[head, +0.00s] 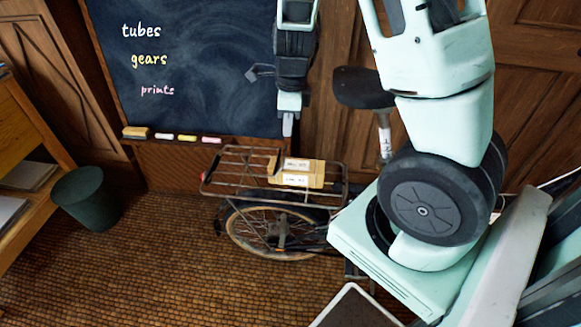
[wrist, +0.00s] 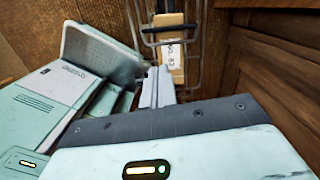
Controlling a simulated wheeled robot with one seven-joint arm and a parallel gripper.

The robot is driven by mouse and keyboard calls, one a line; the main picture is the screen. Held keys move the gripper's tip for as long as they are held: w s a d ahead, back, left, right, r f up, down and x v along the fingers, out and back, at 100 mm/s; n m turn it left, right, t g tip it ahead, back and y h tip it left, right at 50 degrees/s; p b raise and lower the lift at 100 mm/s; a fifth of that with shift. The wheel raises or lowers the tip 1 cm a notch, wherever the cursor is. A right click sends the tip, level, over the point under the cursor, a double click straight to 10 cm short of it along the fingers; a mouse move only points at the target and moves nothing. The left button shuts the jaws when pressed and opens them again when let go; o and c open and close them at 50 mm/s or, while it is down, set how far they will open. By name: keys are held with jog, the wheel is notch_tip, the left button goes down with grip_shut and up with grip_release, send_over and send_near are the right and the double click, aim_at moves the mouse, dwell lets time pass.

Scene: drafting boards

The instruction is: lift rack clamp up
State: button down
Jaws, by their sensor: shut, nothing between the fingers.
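A bicycle's rear rack (head: 235,153) of thin metal bars stands below the chalkboard. A brown parcel (head: 317,181) with white labels lies on it. In the wrist view, the parcel (wrist: 178,77) is crossed by a dark wire loop (wrist: 168,28), which looks like the rack clamp lying down across it. The clamp is hard to make out in the head view. My gripper (head: 288,130) points down above the rack, left of the parcel's middle in the head view. Its fingers are shut and empty, and also show in the wrist view (wrist: 157,82), apart from the clamp as far as I can tell.
The bicycle wheel (head: 262,235) is under the rack and a dark saddle (head: 362,87) is to the right. The chalkboard (head: 190,70) with its chalk ledge is close behind. A dark green bin (head: 87,198) stands left on clear tiled floor.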

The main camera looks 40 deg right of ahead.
jog(key=shift+d+f+m, duration=0.35)
jog(key=shift+d+m, duration=0.25)
jog(key=shift+d, duration=0.25)
jog(key=f+b, duration=0.2)
jog(key=f, duration=0.3)
jog(key=f+b, duration=0.2)
jog(key=f, duration=0.3)
jog(key=shift+w+a, duration=0.2)
